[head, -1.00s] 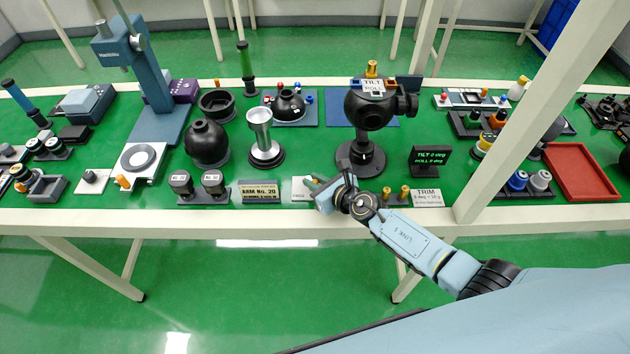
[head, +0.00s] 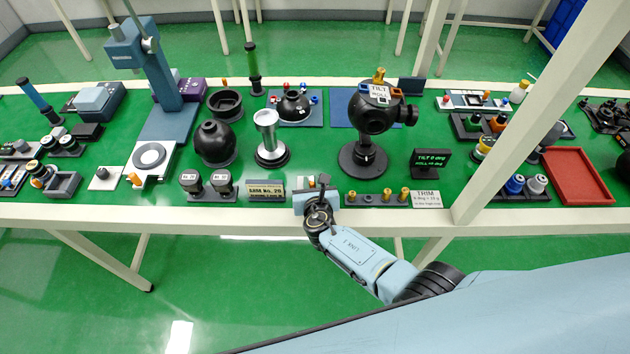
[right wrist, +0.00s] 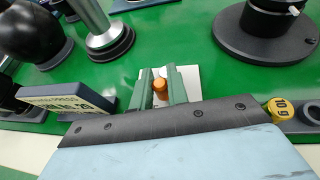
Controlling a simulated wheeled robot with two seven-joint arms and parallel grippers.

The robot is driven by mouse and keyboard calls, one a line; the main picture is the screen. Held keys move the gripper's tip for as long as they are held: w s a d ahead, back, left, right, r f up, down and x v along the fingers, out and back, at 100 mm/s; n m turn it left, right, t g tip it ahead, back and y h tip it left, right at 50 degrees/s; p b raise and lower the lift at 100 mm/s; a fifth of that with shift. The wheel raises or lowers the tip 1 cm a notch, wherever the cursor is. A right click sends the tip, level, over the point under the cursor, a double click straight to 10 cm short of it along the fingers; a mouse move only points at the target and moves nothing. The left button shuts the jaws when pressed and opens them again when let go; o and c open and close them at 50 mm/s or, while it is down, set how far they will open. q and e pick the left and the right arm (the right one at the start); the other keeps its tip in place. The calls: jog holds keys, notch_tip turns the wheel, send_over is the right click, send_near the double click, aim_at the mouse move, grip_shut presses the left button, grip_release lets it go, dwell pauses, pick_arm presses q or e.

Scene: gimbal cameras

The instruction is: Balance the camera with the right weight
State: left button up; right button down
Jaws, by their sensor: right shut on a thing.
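The black ball-shaped camera (head: 368,112), labelled TILT and ROLL, stands on a round black base (head: 363,160). It carries a brass-coloured piece (head: 379,76) on top. A dark display (head: 431,161) reads TILT 0 deg; its ROLL line is too small to read surely. Brass weights (head: 403,194) stand in a grey strip by the TRIM card (head: 426,199). My right gripper (head: 318,183) is at the table's front edge. In the right wrist view, its green fingers (right wrist: 160,88) are shut on an orange knob (right wrist: 160,88) at a white plate (right wrist: 188,82). My left gripper is out of view.
An ARM No. 20 sign (head: 266,191) and two dark-capped weights (head: 221,184) stand left of my gripper. A silver pedestal (head: 271,151) and black ball (head: 215,143) stand behind. A white post (head: 515,125) crosses at right, before a red tray (head: 577,176).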

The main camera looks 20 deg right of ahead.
jog(key=m+h+b, duration=0.1)
jog(key=a+m+h+b, duration=0.1)
jog(key=h, duration=0.1)
jog(key=shift+w+f+m+g, duration=0.15)
jog(key=shift+w+m+g, duration=0.05)
jog(key=shift+m+g, duration=0.2)
jog(key=shift+w+m+h+b, duration=0.1)
jog(key=shift+m+h+b, duration=0.4)
jog(key=shift+h, duration=0.1)
jog(key=shift+g, duration=0.3)
jog(key=c, duration=1.4)
grip_release()
jog(key=p+v, duration=0.4)
jog(key=v, duration=0.9)
jog(key=shift+a, duration=0.25)
